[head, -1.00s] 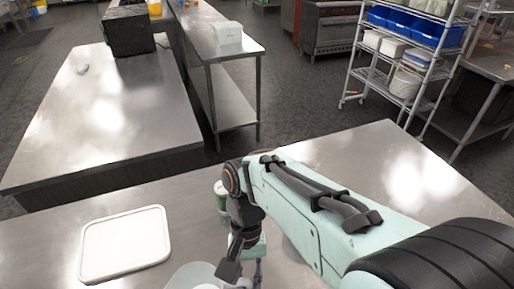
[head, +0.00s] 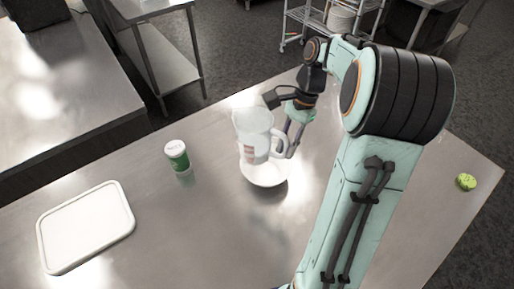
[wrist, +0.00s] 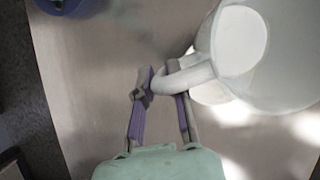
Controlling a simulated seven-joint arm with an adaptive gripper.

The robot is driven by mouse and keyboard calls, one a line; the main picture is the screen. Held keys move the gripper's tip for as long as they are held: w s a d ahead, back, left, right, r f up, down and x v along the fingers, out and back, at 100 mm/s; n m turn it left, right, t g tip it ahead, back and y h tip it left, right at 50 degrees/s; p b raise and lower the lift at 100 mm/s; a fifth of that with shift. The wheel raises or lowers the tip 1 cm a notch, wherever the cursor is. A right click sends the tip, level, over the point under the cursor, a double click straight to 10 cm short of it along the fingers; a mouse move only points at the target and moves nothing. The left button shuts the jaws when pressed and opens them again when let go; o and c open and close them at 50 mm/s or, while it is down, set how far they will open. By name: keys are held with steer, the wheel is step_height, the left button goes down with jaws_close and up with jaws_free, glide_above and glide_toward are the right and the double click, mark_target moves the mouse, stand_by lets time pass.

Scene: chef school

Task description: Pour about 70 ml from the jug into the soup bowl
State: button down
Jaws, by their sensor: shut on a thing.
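The jug (head: 252,130) is a pale, translucent vessel with reddish markings on its side. My gripper (head: 288,145) is shut on its handle, which also shows between the purple-padded fingers in the wrist view (wrist: 164,90). The jug (wrist: 285,50) fills the upper right there, with a white interior. The white soup bowl (head: 266,178) is on the steel table, and the jug appears in front of and above it, hiding its far part. The jug looks nearly upright, with perhaps a slight lean. I see no stream of liquid, and the liquid level is unclear.
A green shaker with a white lid (head: 177,156) stands left of the bowl. A white cutting board (head: 86,228) lies at the front left. A small green item (head: 466,182) is near the right table edge. The table between board and bowl is clear.

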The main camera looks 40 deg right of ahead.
steer(key=s+d+m+t, duration=0.1)
steer(key=s+d+m, duration=0.2)
steer(key=d, duration=0.4)
steer(key=s+d+m+t, duration=0.2)
steer(key=s+d+m, duration=0.15)
steer(key=d, duration=0.25)
steer(key=shift+n, duration=0.25)
step_height(320, 180, down, 17)
steer(key=shift+d, duration=0.15)
steer(key=shift+r, duration=0.1)
steer(key=w+a+r+m+g+h, duration=0.1)
steer(key=w+a+r+g+h, duration=0.3)
steer(key=h, duration=0.6)
steer(key=shift+w+a+r+g, duration=0.4)
steer(key=shift+a+r+g, duration=0.65)
steer(key=shift+r+g, duration=0.8)
steer(key=shift+w+a+f+g+h, duration=0.25)
steer(key=shift+a+f+g+h, duration=0.2)
steer(key=shift+g+h, duration=0.2)
